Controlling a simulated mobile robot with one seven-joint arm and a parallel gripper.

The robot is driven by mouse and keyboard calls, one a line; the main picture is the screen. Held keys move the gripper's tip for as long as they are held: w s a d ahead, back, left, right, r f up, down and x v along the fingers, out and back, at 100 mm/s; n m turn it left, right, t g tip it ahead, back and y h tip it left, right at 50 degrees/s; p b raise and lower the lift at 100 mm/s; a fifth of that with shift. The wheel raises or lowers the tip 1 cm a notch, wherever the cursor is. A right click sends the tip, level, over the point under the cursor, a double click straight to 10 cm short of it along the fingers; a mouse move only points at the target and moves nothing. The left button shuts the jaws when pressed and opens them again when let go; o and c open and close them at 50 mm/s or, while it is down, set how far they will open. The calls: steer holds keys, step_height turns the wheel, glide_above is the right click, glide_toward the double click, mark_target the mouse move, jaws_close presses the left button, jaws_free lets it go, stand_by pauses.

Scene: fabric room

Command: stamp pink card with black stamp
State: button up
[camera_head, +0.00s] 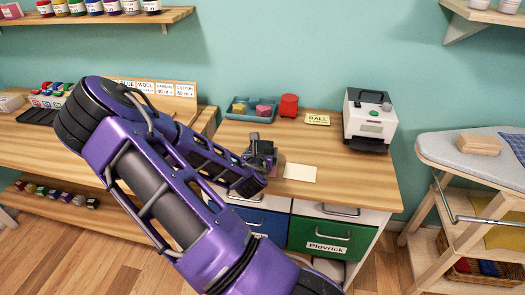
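My gripper (262,158) is low over the front of the wooden counter, at the end of my purple arm. It is dark and small here, and I cannot tell whether its fingers are apart or closed on something. I cannot make out a black stamp apart from the dark gripper. A pale cream card (300,172) lies flat on the counter just right of my gripper. No clearly pink card shows; a small pinkish patch by the gripper's right side is too small to identify. My arm hides the counter to the left.
Behind the gripper are a blue tray (233,112) with a yellow and a pink block, and a red round container (289,105). A yellow "BALL" sign (317,119) and a white machine (369,118) stand farther right. An ironing board (445,148) is beyond the counter's right edge.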

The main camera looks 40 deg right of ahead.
mark_target(262, 141)
steer(key=shift+f+b, duration=0.5)
steer(key=shift+f, duration=0.35)
stand_by(1.1)
steer(key=shift+r+p, duration=0.15)
steer(key=shift+p, duration=0.25)
stand_by(3.1)
step_height(262, 141, up, 6)
steer(key=p, duration=0.5)
steer(key=shift+r, duration=0.1)
